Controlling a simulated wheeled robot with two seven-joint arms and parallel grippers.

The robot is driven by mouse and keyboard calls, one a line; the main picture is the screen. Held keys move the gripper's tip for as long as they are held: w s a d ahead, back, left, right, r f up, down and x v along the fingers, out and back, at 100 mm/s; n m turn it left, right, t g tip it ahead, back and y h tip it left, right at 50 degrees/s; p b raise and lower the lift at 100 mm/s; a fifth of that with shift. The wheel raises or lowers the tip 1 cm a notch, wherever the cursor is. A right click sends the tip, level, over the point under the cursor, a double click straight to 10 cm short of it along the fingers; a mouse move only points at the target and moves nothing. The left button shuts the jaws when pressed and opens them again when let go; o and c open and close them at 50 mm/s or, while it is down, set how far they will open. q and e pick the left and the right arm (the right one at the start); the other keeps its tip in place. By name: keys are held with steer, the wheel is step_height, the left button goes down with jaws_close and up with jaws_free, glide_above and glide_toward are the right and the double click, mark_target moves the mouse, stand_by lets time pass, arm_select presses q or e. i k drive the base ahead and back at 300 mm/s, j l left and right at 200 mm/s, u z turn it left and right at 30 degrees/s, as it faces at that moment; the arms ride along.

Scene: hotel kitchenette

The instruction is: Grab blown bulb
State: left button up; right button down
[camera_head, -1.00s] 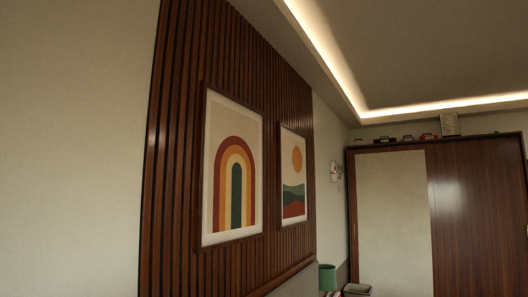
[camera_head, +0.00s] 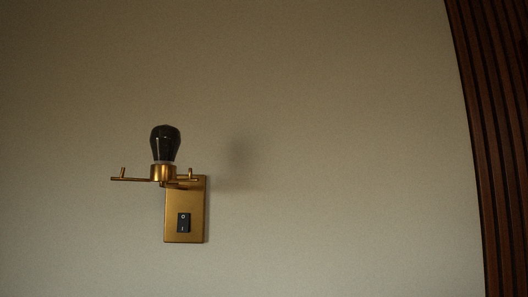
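A dark, blackened bulb (camera_head: 165,143) stands upright in the brass socket of a wall lamp, left of the middle of the head view. The lamp's brass holder (camera_head: 162,173) has thin arms with small upright pegs at their ends. It is fixed to a brass wall plate (camera_head: 172,229) with a black rocker switch (camera_head: 184,222) on it. Neither of my grippers is in view.
A plain beige wall (camera_head: 340,150) fills most of the view, and the space around the lamp is clear. A dark slatted wood panel (camera_head: 497,150) runs down the right edge.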

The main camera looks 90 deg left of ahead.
mark_target(165, 140)
steer(key=u, duration=3.3)
